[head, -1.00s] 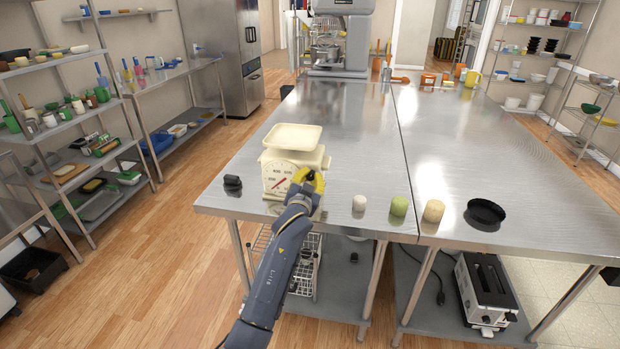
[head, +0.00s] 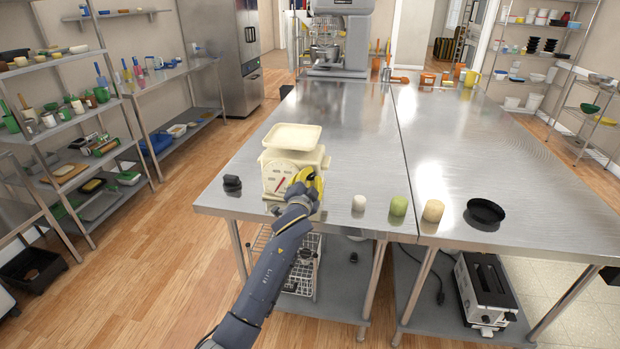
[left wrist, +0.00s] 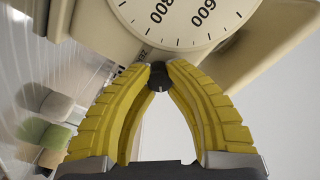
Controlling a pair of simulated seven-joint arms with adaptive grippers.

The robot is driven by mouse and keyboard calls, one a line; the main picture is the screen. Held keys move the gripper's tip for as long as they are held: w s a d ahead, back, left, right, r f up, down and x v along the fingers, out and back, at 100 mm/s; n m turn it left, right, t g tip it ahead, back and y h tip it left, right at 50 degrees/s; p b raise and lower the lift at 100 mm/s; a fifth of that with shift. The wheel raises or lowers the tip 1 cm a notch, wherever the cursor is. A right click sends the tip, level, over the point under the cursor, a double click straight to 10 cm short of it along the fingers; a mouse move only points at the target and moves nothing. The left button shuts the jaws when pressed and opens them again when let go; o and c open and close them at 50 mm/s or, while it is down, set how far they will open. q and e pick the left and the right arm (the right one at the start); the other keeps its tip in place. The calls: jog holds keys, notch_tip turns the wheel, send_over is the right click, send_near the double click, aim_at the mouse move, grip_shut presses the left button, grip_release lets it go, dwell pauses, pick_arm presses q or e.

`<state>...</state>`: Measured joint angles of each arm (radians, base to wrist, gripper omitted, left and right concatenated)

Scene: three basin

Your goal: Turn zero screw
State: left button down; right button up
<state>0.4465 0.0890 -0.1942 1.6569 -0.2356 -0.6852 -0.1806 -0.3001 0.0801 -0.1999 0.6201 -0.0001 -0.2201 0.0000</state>
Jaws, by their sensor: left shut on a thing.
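A cream kitchen scale (head: 312,158) with a flat tray (head: 292,137) on top stands upright near the table's front left edge. Its round white dial (head: 273,176) with a red needle faces the front. My left gripper (head: 308,184), with yellow fingers, is at the scale's lower right front. In the left wrist view, the fingertips are shut on a small black zero screw (left wrist: 159,80) just below the dial (left wrist: 182,14). In the head view the gripper hides the screw. My right gripper is not in view.
A small black object (head: 232,183) lies left of the scale. To the right stand a white piece (head: 359,203), a green piece (head: 398,206), a beige piece (head: 433,211) and a black round dish (head: 485,212). The steel table (head: 345,120) is clear behind the scale.

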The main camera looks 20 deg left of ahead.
pick_arm(q)
jog(key=shift+d+r, duration=0.1)
jog(key=shift+r, duration=0.1)
jog(key=c, duration=1.1)
grip_release()
jog(key=shift+f, duration=0.1)
jog(key=shift+c, duration=0.2)
jog(key=shift+s, duration=0.1)
jog(key=s+d, duration=0.1)
jog(key=s, duration=1)
jog(key=shift+s, duration=0.4)
